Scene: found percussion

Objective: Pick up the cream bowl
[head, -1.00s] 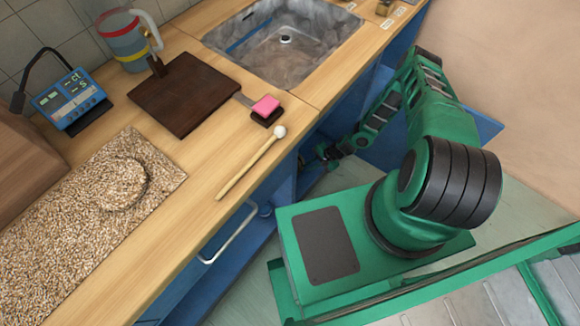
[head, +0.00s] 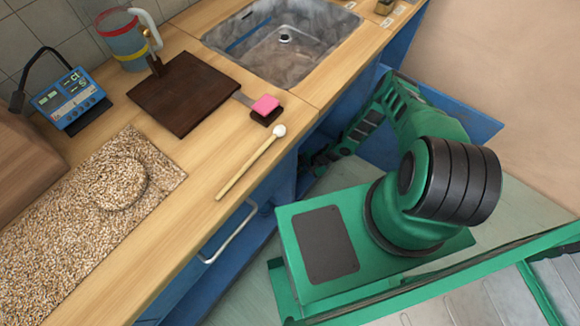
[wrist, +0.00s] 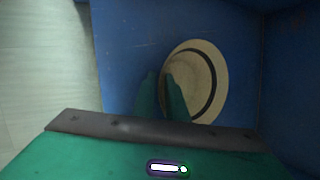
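The cream bowl (wrist: 187,70) shows in the wrist view, with a dark ring inside its pale rim. It sits in a blue compartment (wrist: 125,40) below the counter. My gripper (wrist: 160,77) has its two green fingers a small gap apart at the bowl's left side. The right finger overlaps the bowl's inside and the left finger is just outside the rim. Contact with the rim cannot be made out. In the head view the bowl and my fingertips are hidden by the counter and my arm.
The blue drawer or cabinet walls stand close around the bowl. A sink (head: 285,60) lies farther back.

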